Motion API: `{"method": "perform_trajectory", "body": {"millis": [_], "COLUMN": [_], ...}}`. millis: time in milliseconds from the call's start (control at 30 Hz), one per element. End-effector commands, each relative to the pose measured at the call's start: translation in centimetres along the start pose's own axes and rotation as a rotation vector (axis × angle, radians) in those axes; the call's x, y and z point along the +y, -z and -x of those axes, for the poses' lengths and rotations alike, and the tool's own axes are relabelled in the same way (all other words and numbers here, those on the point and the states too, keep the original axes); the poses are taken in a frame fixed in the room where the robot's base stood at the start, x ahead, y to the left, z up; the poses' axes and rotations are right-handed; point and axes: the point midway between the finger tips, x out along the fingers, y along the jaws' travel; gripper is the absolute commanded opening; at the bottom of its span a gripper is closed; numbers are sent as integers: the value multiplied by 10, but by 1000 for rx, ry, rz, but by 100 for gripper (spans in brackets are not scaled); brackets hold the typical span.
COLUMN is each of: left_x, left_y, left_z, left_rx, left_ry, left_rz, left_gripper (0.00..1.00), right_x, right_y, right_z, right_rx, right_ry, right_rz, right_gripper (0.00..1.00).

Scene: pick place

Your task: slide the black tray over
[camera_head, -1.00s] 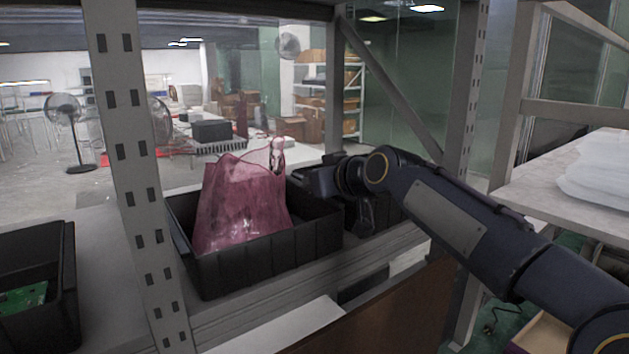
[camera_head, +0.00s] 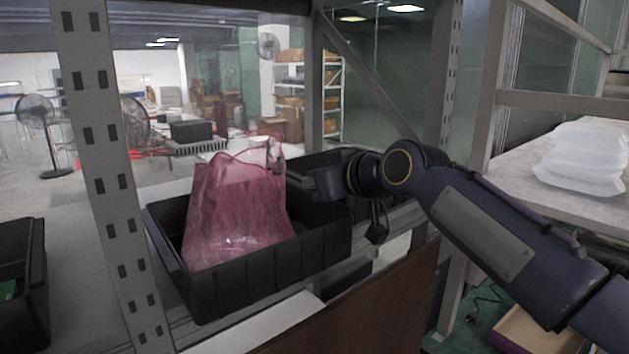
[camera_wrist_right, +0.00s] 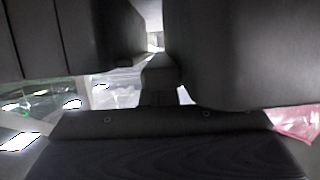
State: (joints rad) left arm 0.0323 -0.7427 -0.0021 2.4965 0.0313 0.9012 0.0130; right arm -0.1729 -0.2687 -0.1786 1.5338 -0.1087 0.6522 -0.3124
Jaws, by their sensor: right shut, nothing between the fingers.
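The black tray (camera_head: 300,262) stands on the grey shelf with a pink, see-through bag (camera_head: 235,215) upright in it. My right gripper (camera_head: 322,184) is at the tray's far right side, just right of the bag. In the right wrist view, the narrow fingers (camera_wrist_right: 160,82) point into a gap between dark walls, and a bit of the pink bag (camera_wrist_right: 295,122) shows at the right edge. Whether the fingers touch the tray is unclear. My left gripper is out of view.
Another dark tray (camera_head: 345,160) stands behind my right wrist. A grey shelf post (camera_head: 100,170) stands left of the black tray. A further black tray (camera_head: 25,290) with a green board is at the far left. White packages (camera_head: 582,160) lie on the right-hand shelf.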

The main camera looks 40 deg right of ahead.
Motion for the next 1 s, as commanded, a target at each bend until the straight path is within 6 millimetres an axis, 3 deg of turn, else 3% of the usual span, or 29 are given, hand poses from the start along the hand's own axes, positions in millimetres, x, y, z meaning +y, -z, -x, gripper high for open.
{"method": "perform_trajectory", "body": {"millis": [300,800,1000], "left_x": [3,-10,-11], "left_y": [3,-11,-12], "left_z": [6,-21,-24], "left_rx": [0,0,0], "left_ry": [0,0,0], "left_rz": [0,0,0], "left_gripper": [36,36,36], "right_x": [-3,-2,-2], "right_y": [8,-25,-30], "right_z": [-5,90,108], "right_rx": [-21,-9,-10], "right_ry": [2,1,2], "right_rz": [2,0,1], "right_gripper": [0,0,0]}}
